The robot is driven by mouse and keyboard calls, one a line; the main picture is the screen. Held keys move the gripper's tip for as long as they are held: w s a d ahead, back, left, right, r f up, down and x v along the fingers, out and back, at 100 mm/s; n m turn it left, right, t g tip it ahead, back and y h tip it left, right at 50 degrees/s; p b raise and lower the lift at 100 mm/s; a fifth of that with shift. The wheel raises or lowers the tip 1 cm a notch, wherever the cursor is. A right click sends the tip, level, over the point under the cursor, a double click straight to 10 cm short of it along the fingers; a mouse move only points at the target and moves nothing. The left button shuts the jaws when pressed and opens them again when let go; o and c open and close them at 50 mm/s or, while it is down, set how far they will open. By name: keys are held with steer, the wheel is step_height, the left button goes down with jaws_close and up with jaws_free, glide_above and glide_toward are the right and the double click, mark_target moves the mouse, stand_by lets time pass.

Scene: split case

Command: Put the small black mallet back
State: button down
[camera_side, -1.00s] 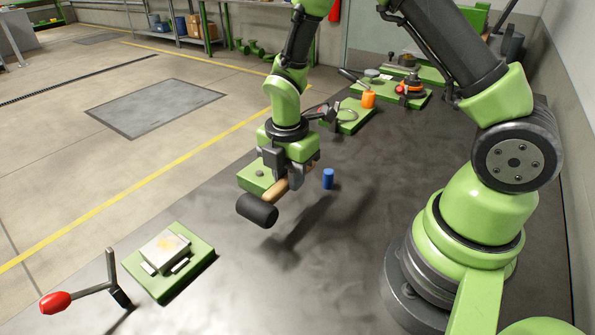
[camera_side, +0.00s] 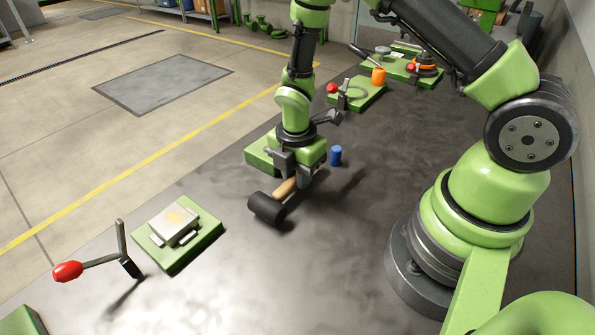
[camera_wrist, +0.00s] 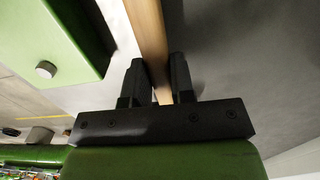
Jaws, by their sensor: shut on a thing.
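The mallet has a black cylindrical head (camera_side: 266,209) and a light wooden handle (camera_side: 286,188). My gripper (camera_side: 296,174) points down and is shut on the wooden handle, which also shows between the two dark fingers in the wrist view (camera_wrist: 155,50). The head sticks out to the lower left of the fingers in the side view, low over the dark table. I cannot tell whether it touches the table. The head is out of the wrist view.
A green base with a metal block (camera_side: 174,222) and a red-handled lever (camera_side: 68,271) are at left. More green fixtures stand at the back. The table's middle right is clear.

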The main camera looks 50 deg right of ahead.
steer(key=shift+f, duration=0.5)
steer(key=c, duration=0.9)
jaws_free()
step_height(320, 180, up, 10)
steer(key=shift+a+f, duration=0.15)
steer(key=shift+f, duration=0.05)
steer(key=s+a+r+m+t, duration=0.1)
steer(key=s+r+m+t, duration=0.1)
steer(key=s+r+m, duration=0.2)
steer(key=s+a+r+m+t+y, duration=0.1)
steer(key=s+r+m+t, duration=0.1)
steer(key=s+r+m, duration=0.3)
steer(key=s+r+m+t+y, duration=0.1)
steer(key=s+r+m+t, duration=0.2)
steer(key=r+m, duration=0.8)
steer(key=shift+s+a+r+m, duration=0.15)
steer(key=shift+s+a+m, duration=0.05)
steer(key=shift+s+m, duration=0.4)
steer(key=shift+s+a+r+m, duration=0.15)
steer(key=shift+s+a+m, duration=0.05)
steer(key=shift+s+m, duration=0.35)
